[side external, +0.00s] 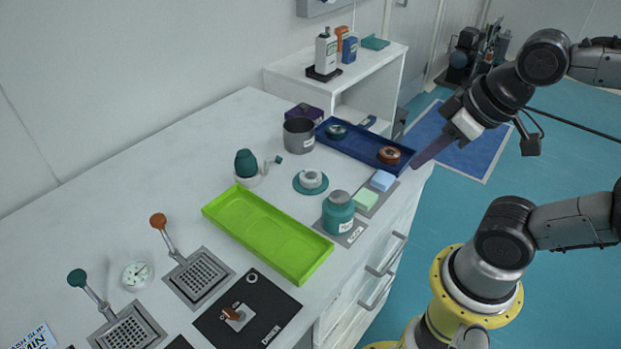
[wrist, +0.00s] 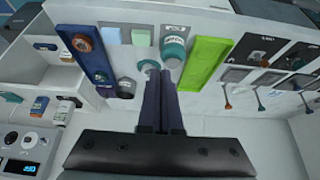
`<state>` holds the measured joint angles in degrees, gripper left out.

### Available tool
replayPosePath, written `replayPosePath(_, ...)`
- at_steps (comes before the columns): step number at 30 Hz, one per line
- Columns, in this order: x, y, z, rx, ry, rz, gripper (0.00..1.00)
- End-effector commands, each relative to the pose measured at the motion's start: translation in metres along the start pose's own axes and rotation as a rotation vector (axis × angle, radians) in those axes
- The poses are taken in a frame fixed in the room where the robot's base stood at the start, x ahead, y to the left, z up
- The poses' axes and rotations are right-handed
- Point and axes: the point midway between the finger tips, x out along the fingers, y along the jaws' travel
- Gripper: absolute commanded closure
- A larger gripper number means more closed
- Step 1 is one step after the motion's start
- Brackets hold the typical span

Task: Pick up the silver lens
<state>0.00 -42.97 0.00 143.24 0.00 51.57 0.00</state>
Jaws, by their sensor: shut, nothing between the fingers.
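The silver lens (side external: 311,178) appears to be the small pale grey ring-shaped piece on a round teal base on the white table, in the side external view. In the wrist view a pale round piece (wrist: 149,66), probably the same lens, shows just beyond my fingertips, partly hidden by them. My gripper (side external: 417,162) is at the right end of the table, beside the blue tray and well apart from the lens. Its dark fingers (wrist: 161,74) are together and empty.
A blue tray (side external: 362,145) holds a copper ring and a teal ring. A teal jar (side external: 338,214), a grey pot (side external: 299,134), a teal bulb-shaped piece (side external: 246,163) and a bright green tray (side external: 266,236) surround the lens. Pale blue and green blocks (side external: 382,180) lie near my gripper.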

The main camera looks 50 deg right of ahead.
Motion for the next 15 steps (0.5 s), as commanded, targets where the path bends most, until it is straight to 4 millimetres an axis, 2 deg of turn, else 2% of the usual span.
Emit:
replayPosePath(1,0.0000,0.0000,0.0000,0.000,0.000,0.000,0.89)
replayPosePath(2,0.0000,0.0000,0.0000,0.000,0.000,0.000,0.84)
replayPosePath(15,0.0000,0.0000,0.0000,0.000,0.000,0.000,0.05)
